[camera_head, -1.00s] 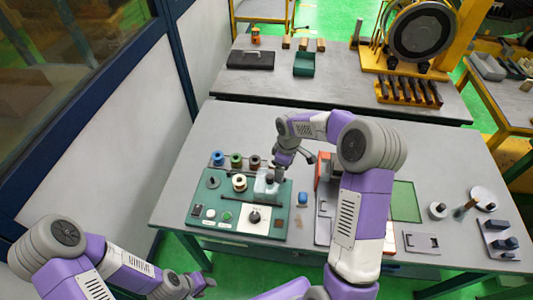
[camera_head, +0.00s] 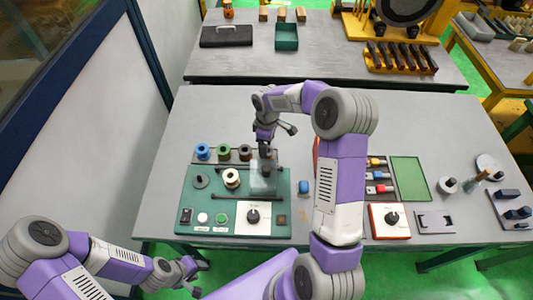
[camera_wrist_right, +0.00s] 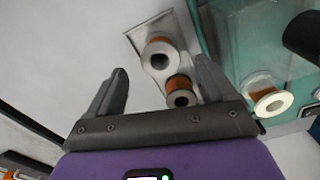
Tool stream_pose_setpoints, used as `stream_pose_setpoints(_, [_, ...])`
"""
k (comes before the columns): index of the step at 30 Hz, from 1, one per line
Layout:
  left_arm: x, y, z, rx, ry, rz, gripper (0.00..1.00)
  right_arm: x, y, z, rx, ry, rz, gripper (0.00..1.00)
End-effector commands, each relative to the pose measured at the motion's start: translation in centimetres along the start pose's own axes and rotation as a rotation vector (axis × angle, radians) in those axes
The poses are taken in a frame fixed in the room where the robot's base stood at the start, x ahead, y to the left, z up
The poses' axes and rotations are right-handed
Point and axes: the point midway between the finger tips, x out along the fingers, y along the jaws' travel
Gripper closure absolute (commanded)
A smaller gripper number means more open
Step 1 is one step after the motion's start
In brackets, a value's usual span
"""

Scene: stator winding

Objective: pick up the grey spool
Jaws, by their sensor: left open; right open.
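I cannot tell which is the grey spool. In the head view, my right gripper (camera_head: 277,141) is above the rack's right end and partly hides it. Blue (camera_head: 202,152), green (camera_head: 223,152) and brown (camera_head: 245,152) spools show there. My left gripper (camera_head: 195,272) is open and empty at the table's front edge.
A green board (camera_head: 205,203) carries a cream spool (camera_head: 232,178), a clear block (camera_head: 263,177) and a knob (camera_head: 253,216). A small blue part (camera_head: 303,187) lies right of it. An open tray (camera_head: 410,178) is farther right. The table left of the rack is clear.

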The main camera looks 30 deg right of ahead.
Motion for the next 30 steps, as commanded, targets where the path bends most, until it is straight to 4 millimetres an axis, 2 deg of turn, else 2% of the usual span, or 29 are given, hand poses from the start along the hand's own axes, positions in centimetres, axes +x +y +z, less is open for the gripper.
stream_pose_setpoints(9, [0.4, -0.1, -0.1, 0.000, 0.001, 0.000, 0.57, 4.5, -0.2, 0.1, 0.000, -0.001, -0.003, 0.16])
stream_pose_setpoints(17, [0.4, -0.1, -0.1, 0.000, 0.001, 0.000, 0.57, 4.8, -0.2, 0.1, 0.000, 0.000, -0.001, 0.18])
stream_pose_setpoints(28, [0.4, -0.1, 0.0, 0.000, 0.001, 0.000, 0.57, 4.7, -0.2, 0.0, 0.000, 0.000, -0.001, 0.74])
stream_pose_setpoints(30, [0.4, -0.1, 0.0, 0.000, 0.001, 0.000, 0.57, 4.7, -0.1, 0.0, 0.000, 0.000, -0.001, 0.76])
